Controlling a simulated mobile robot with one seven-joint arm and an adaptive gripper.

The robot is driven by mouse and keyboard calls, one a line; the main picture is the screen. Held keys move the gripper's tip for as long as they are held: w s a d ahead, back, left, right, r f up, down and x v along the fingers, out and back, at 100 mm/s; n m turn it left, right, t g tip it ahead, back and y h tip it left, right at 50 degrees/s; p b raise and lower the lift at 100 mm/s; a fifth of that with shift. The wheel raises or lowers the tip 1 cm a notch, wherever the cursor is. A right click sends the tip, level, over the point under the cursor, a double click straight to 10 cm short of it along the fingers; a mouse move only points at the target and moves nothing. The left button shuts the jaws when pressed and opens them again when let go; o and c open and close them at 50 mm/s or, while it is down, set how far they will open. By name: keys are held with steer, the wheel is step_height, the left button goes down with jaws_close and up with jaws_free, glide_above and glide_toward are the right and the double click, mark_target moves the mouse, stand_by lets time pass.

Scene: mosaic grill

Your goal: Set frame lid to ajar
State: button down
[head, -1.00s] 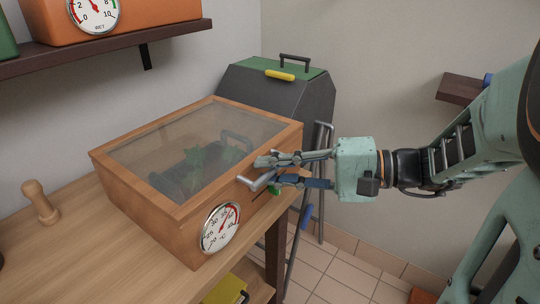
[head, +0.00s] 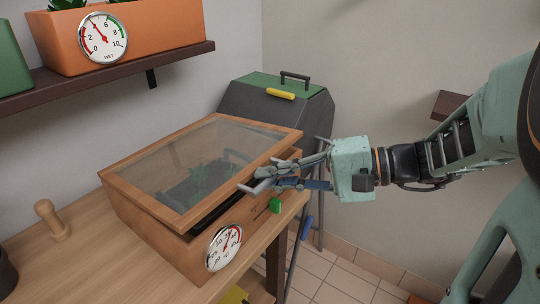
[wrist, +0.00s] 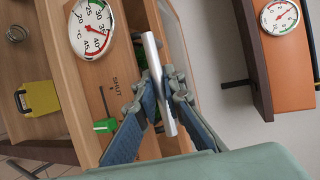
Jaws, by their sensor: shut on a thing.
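The wooden frame (head: 128,237) stands on the bench. Its lid, a glass pane in a wooden rim (head: 150,203), is lifted slightly, leaving a narrow dark gap along the front edge. My gripper (head: 266,183) reaches in from the right and is shut on the lid's grey bar handle (head: 252,190). The wrist view shows the handle (wrist: 153,60) held between both fingers. A green marker (head: 275,206) sits on the frame's front face; the wrist view shows it (wrist: 105,126) below a slot and the word "SHUT". Green plants show dimly through the glass.
A round dial (head: 224,247) is on the frame's front. A wooden peg (head: 52,221) stands on the bench at left. A dark grill with a green top (head: 250,83) stands behind. A shelf (head: 130,63) with an orange planter (head: 140,35) is at upper left.

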step_height(320, 180, up, 11)
steer(key=w+a+g+h+p, duration=0.1)
steer(key=w+a+h+p, duration=0.1)
steer(key=p, duration=0.8)
steer(key=shift+a+f+m, duration=0.2)
steer(key=shift+a+m, duration=0.05)
steer(key=shift+m, duration=0.15)
steer(key=c, duration=2)
jaws_free()
steer(key=v, duration=1.2)
steer(key=shift+s, duration=0.1)
